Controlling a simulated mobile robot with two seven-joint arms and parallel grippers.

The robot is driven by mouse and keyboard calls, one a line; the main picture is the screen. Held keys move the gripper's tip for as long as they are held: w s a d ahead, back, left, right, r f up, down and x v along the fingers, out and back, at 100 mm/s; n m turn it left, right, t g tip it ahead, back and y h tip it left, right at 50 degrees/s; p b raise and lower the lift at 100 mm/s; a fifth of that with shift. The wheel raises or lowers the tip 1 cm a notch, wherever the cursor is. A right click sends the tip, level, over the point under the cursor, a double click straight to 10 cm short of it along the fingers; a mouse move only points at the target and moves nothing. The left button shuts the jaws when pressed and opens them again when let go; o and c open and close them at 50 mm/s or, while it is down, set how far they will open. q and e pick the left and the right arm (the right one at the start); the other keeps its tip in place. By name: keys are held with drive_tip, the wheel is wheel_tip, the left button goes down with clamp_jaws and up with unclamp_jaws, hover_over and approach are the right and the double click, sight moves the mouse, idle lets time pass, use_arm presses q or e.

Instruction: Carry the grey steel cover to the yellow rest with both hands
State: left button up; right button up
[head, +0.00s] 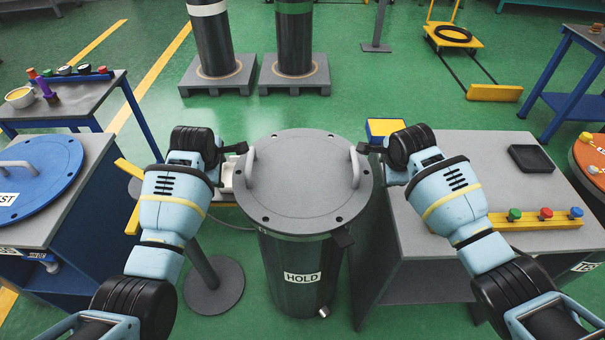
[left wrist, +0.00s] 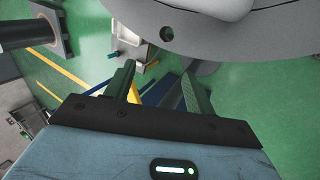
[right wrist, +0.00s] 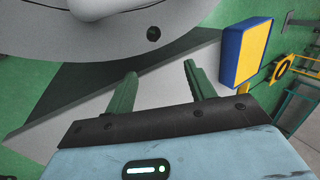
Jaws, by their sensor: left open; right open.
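The grey steel cover (head: 305,185) is a round flanged plate lying on top of a dark cylinder (head: 300,262) labelled HOLD. It has a pale loop handle on its left (head: 250,168) and one on its right (head: 355,168). My left gripper (head: 238,149) is open beside the left handle, apart from it. My right gripper (head: 366,148) is open just beside the right handle. Both wrist views show empty fingers, with the cover's rim in the left wrist view (left wrist: 250,45) and the right wrist view (right wrist: 150,48). Yellow bars (head: 130,168), partly hidden by my left arm, may be the rest.
A grey-topped bench (head: 455,160) stands close right, with a black tray (head: 531,158) and coloured buttons. A blue disc cover (head: 35,178) lies on the left bench. A round-footed post (head: 213,287) stands left of the cylinder. Two dark cylinders on pallets stand behind.

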use_arm(q)
drive_tip(key=shift+w+d+f, duration=0.25)
drive_tip(key=shift+f, duration=0.3)
drive_tip(key=shift+w+d+f, duration=0.25)
drive_tip(key=shift+w+f, duration=0.05)
drive_tip(key=shift+f, duration=0.3)
drive_tip(key=shift+w+d+f, duration=0.25)
drive_tip(key=shift+f, duration=0.3)
use_arm(e)
drive_tip(key=shift+w+a+f, duration=0.25)
drive_tip(key=shift+w+f, duration=0.05)
drive_tip(key=shift+f, duration=0.25)
drive_tip(key=shift+w+a+f, duration=0.25)
drive_tip(key=shift+f, duration=0.3)
drive_tip(key=shift+w+a+f, duration=0.25)
drive_tip(key=shift+w+f, duration=0.05)
drive_tip(key=shift+f, duration=0.25)
